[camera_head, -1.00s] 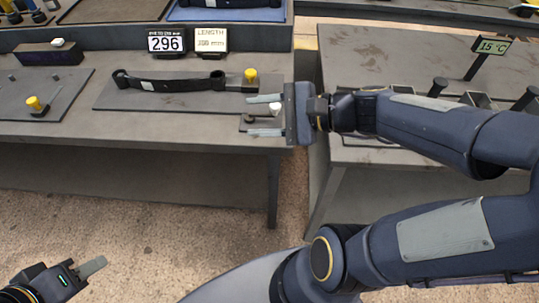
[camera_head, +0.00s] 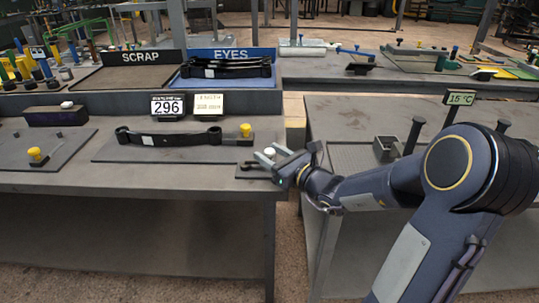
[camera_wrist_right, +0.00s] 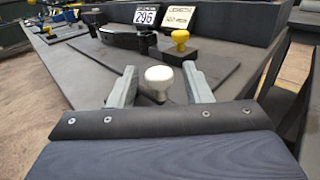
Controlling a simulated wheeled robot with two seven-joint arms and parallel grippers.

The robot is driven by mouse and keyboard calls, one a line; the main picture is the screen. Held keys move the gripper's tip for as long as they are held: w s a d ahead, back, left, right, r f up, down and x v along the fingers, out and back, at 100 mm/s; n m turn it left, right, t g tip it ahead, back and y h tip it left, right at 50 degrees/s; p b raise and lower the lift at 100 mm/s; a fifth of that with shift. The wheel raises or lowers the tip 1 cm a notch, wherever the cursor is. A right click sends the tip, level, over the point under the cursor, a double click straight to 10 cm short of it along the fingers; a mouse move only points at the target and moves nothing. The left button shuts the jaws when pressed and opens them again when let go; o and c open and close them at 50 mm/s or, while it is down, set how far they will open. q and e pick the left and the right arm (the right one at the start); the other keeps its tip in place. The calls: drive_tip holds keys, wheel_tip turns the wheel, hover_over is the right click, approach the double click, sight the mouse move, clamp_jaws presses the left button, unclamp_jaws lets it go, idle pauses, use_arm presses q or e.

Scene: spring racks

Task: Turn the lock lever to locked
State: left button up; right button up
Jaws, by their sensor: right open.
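A white knob (camera_head: 270,152) stands on a small dark plate (camera_head: 246,171) at the right front corner of the left bench. My right gripper (camera_head: 271,159) is at this corner, open. In the right wrist view the white knob (camera_wrist_right: 159,77) lies between the two grey fingers, with a gap on each side; I see no clear contact. A yellow knob (camera_head: 245,130) stands on a dark block just behind, at the right end of the plate with a black leaf spring (camera_head: 170,137). I cannot tell from markings which knob is the lock lever. My left gripper is out of view.
A display reading 296 (camera_head: 168,105) and a LENGTH sign (camera_head: 208,104) stand behind the spring. Another yellow knob (camera_head: 37,154) is at the left. SCRAP (camera_head: 130,78) and EYES (camera_head: 228,83) trays are farther back. A second bench (camera_head: 360,115) stands right, past a gap.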

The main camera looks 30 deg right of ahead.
drive_tip(key=shift+w+a, duration=0.1)
drive_tip(key=shift+w, duration=0.25)
clamp_jaws()
